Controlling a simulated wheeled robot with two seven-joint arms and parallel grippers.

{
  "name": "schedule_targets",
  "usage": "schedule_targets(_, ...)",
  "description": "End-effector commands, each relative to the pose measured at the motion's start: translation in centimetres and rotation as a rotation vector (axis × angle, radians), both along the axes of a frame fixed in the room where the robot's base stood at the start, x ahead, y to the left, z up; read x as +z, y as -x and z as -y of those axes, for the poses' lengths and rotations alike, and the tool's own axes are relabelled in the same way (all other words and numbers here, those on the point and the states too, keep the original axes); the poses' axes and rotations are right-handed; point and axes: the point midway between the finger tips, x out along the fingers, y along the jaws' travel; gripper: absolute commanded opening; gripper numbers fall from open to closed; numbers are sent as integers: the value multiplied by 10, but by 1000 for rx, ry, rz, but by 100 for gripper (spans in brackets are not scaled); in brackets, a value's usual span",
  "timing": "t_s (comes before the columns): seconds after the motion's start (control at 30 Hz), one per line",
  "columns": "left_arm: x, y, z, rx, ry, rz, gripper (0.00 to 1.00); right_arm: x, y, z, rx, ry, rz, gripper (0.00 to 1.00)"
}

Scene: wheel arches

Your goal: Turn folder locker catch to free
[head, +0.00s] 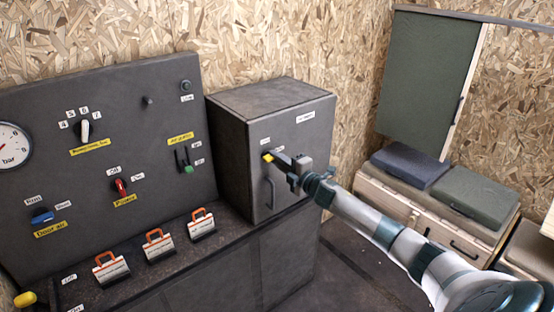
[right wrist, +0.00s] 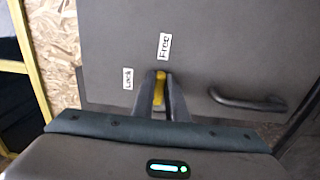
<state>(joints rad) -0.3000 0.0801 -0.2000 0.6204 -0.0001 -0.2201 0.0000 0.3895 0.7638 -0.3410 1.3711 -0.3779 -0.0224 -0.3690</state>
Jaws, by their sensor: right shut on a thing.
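The folder locker (head: 290,140) is a dark grey box on the counter, with its door shut. Its catch (head: 267,157) has a yellow tip and sits on the door's upper left. My right gripper (head: 275,160) is at the door, shut on the catch. In the right wrist view the yellow catch (right wrist: 159,88) stands between the fingers and points up towards the "Free" label (right wrist: 164,46). The "Lock" label (right wrist: 128,79) is to its left. The door handle (right wrist: 247,103) is to the right of the catch. The fingers hide the catch's pivot. My left gripper is out of view.
A control panel (head: 60,120) with a gauge, switches and labels stands left of the locker. Several orange-handled tags (head: 160,246) stand on the counter before it.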

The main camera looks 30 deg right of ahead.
Motion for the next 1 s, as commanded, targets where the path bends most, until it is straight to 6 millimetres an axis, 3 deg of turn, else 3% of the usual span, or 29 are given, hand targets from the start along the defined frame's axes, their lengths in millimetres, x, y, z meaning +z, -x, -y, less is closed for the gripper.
schedule_targets(0.4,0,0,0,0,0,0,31,-1,0,0,-1,-12,-2,0)
schedule_targets(0.43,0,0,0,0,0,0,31,-1,0,0,-1,-12,-2,17)
schedule_targets(0.5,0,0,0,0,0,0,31,-1,0,0,-1,-12,-2,31)
schedule_targets(1.0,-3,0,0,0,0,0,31,-2,6,1,-1,-9,-2,31)
